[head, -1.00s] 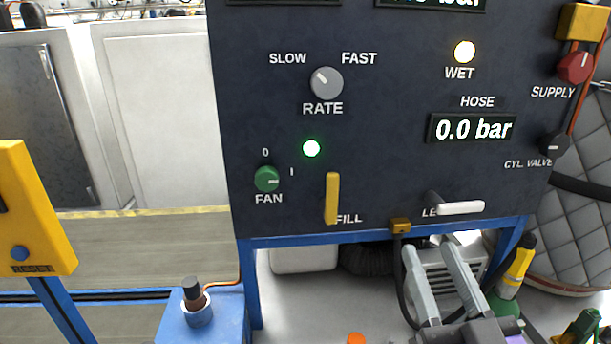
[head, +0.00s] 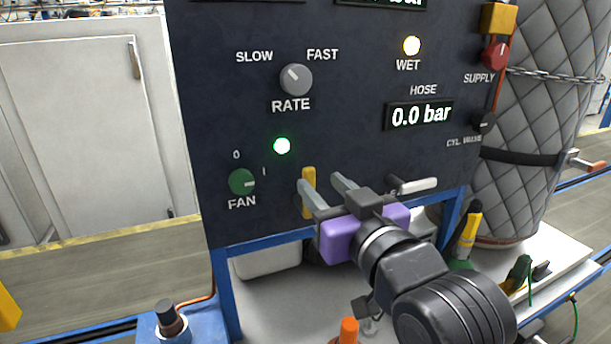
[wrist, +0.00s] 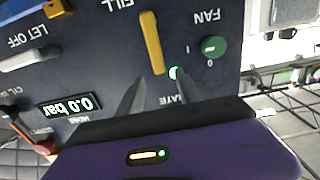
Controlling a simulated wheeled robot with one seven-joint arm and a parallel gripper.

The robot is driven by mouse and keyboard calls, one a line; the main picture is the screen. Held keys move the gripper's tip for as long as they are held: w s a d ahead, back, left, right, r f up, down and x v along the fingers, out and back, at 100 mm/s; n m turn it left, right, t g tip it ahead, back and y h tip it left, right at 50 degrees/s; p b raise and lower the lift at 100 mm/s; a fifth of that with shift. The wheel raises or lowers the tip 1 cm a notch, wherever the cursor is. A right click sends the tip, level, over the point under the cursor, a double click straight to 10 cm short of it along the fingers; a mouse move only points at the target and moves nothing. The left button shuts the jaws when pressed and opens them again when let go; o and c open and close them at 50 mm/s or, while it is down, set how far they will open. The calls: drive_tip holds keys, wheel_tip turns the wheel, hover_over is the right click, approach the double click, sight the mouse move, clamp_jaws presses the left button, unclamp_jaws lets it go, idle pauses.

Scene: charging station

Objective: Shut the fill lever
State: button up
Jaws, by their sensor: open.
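The yellow fill lever (head: 309,173) hangs near upright on the dark panel, low in the head view. In the wrist view the fill lever (wrist: 152,45) appears upside down, just beyond my fingertips. My gripper (head: 322,182) is open and empty, its fingers pointing at the panel. In the head view one finger overlaps the lever and hides part of it and the FILL label. In the wrist view the fingers (wrist: 153,82) are apart, with a gap to the lever; I cannot tell the exact distance.
The white let-off lever (head: 418,186) lies sideways to the right of my gripper. The green fan knob (head: 242,182) is at left, the rate knob (head: 296,79) above. The hose display (head: 420,115) reads 0.0 bar. An orange-topped item (head: 349,328) stands below.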

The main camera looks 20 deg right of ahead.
sight(310, 173)
drive_tip(key=shift+w+f+b, duration=0.2)
drive_tip(key=shift+w+b, duration=0.25)
drive_tip(key=shift+w+r+p, duration=0.15)
drive_tip(key=shift+w+p, duration=0.1)
drive_tip(key=shift+w, duration=1.2)
drive_tip(key=shift+w+r+p, duration=0.1)
drive_tip(key=shift+w+p, duration=0.1)
drive_tip(key=shift+w, duration=1.2)
clamp_jaws()
